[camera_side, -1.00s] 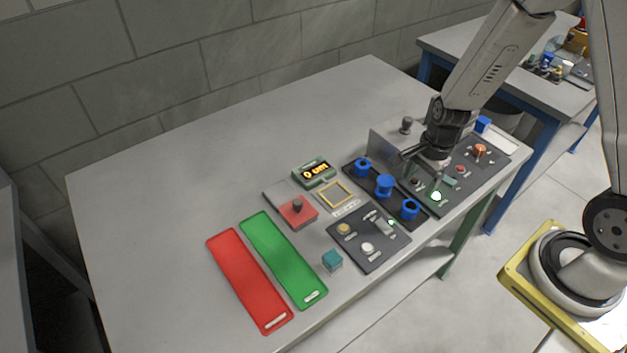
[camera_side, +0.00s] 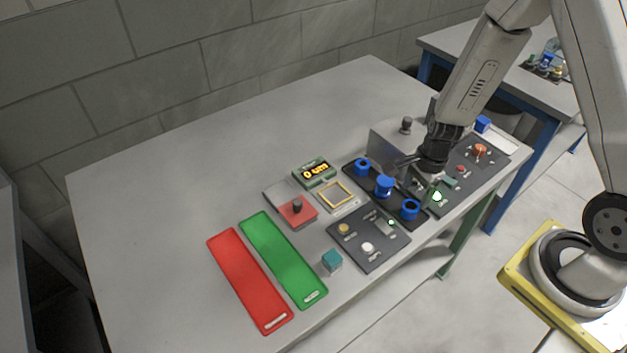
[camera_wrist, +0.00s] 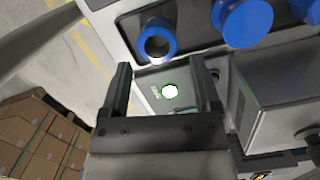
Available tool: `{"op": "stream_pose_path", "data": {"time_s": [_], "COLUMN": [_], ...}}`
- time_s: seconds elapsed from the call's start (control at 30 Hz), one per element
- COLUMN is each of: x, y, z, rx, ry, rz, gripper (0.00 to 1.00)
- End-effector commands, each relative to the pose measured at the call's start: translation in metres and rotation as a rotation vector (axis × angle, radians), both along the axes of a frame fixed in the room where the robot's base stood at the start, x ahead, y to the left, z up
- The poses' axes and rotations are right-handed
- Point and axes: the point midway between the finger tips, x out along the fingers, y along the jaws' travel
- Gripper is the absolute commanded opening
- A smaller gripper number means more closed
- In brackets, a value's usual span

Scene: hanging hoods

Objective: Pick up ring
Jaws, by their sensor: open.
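Three blue ring-like pieces sit in a row on a dark plate (camera_side: 397,196): a far one (camera_side: 362,167), a middle one (camera_side: 384,186) and a near one (camera_side: 410,208). The near one shows an open centre. My gripper (camera_side: 408,172) is open and empty, above and just right of the row. In the wrist view, one hollow blue ring (camera_wrist: 157,40) lies beyond the gap between my open fingers (camera_wrist: 164,85). A second blue piece (camera_wrist: 243,22) is right of it. No blue piece is between the fingers.
A grey box (camera_side: 388,145) stands behind my gripper. A panel (camera_side: 462,170) with a lit green button (camera_side: 437,196) lies to the right. Another button panel (camera_side: 368,238), a small display (camera_side: 315,173) and red (camera_side: 248,280) and green (camera_side: 284,260) mats lie left. The table's back left is clear.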

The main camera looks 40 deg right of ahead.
Motion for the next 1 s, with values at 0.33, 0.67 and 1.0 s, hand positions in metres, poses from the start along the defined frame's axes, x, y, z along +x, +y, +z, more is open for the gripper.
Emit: {"op": "stream_pose_path", "data": {"time_s": [0.33, 0.67, 1.0], "x": [-0.001, -0.003, -0.003], "y": [0.001, 0.004, 0.006], "z": [-0.009, -0.033, -0.05], "rx": [0.001, 0.001, -0.001], "ry": [0.002, 0.003, 0.002], "rz": [-0.001, -0.001, 0.0], "gripper": [0.8, 0.8, 0.8]}}
